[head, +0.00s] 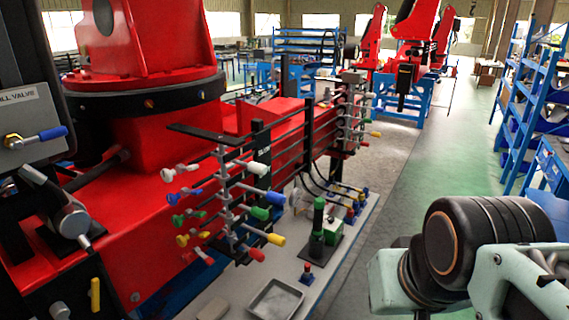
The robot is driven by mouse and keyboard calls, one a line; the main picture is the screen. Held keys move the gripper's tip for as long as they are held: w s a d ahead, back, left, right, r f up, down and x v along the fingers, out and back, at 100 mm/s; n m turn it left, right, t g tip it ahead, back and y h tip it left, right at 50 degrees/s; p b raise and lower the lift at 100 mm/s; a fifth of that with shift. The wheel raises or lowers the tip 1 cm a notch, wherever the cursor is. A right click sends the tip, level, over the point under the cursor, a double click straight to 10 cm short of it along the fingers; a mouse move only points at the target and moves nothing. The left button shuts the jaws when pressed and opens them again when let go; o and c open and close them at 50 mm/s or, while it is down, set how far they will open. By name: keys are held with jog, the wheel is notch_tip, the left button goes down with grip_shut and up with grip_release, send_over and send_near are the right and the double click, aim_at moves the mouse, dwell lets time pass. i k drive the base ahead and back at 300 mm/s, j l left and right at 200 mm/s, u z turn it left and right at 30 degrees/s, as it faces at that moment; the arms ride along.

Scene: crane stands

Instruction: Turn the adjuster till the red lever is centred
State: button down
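A bank of coloured levers stands on the near end of the red crane. Its lowest right-hand lever has a red handle (256,254), pointing right and slightly down. On the left side of the same bank, the lowest small knob (204,257) is also red. I cannot tell which part is the adjuster, nor whether the red lever is centred. My gripper is not in view; only pale green and black links of my arm show at the lower right, apart from the levers.
A black post with a green top (318,216) stands on the pale platform right of the levers. A grey tray (275,300) and a small red-topped piece (307,273) lie in front. Blue shelving (525,90) lines the right side. The green floor aisle between is clear.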

aim_at(186, 258)
jog(key=u, duration=1.25)
jog(key=z, duration=0.45)
